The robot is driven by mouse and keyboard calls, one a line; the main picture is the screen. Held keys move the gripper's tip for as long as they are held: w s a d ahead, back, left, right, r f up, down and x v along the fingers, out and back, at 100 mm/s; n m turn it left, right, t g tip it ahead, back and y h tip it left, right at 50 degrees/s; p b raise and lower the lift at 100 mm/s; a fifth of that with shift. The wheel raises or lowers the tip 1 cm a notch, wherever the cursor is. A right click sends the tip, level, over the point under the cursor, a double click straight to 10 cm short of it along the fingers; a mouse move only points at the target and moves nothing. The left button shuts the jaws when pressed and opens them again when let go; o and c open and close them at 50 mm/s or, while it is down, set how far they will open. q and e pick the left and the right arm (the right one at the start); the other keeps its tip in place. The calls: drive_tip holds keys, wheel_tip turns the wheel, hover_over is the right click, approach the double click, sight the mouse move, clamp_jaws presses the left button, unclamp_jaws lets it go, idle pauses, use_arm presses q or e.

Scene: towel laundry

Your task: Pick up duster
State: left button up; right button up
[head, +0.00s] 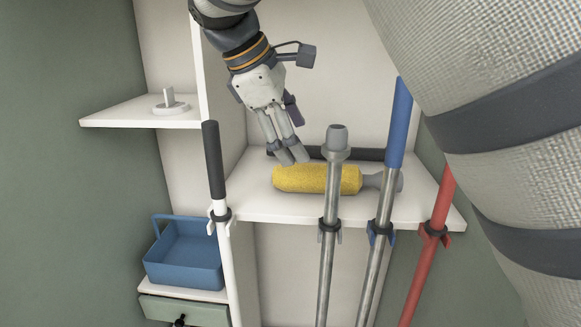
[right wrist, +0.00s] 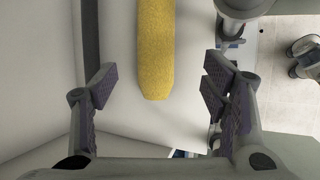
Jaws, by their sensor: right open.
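The duster (head: 315,179) has a fuzzy yellow head and a grey handle at its right end. It lies on its side on the white shelf (head: 270,207). My right gripper (head: 293,156) comes down from above, with its fingers just over and behind the left end of the yellow head. In the right wrist view the fingers (right wrist: 160,84) are wide apart and empty. The yellow head (right wrist: 155,45) shows between them, its rounded end pointing at the palm. I cannot tell whether a finger touches it. My left gripper is not in view.
Several poles stand in front of the shelf: one black-handled (head: 213,160), one grey (head: 331,190), one blue-topped (head: 398,125) and one red (head: 430,245). A dark bar lies behind the duster. A blue bin (head: 180,265) stands lower left. My arm fills the right side.

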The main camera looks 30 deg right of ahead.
sight(321, 169)
drive_tip(key=x, duration=0.7)
drive_tip(key=d+x, duration=0.1)
drive_tip(key=x, duration=0.3)
drive_tip(key=shift+s+d+r, duration=0.1)
drive_tip(key=shift+r, duration=0.05)
drive_tip(key=c, duration=1.3)
